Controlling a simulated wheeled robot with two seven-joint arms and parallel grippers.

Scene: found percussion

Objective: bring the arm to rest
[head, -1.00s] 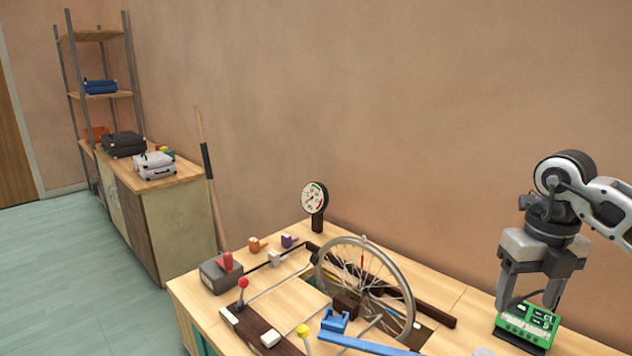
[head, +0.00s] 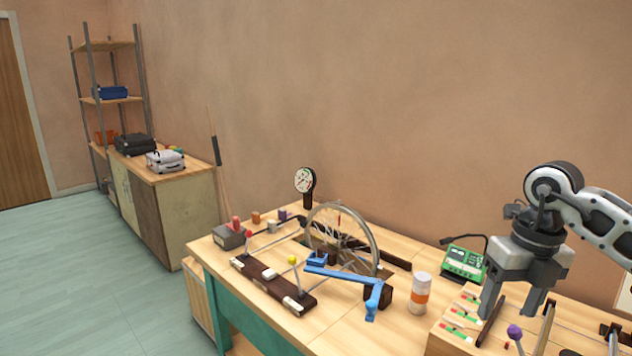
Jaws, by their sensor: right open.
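My right gripper (head: 511,303) comes in from the right and hangs pointing down over the right part of the workbench (head: 345,330). Its two fingers are apart with nothing seen between them. It is in front of a green device (head: 463,264) with a cable, and above a wooden box with green and red marked strips (head: 464,318). Whether the fingers touch anything there I cannot tell. My left gripper is not in view.
A spoked wheel (head: 342,240), a round gauge (head: 304,181), a blue bracket arm (head: 345,277) and an orange-banded jar (head: 419,293) stand on the bench. A purple-knobbed stick (head: 515,333) is close to the gripper. Open floor (head: 90,270) lies left.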

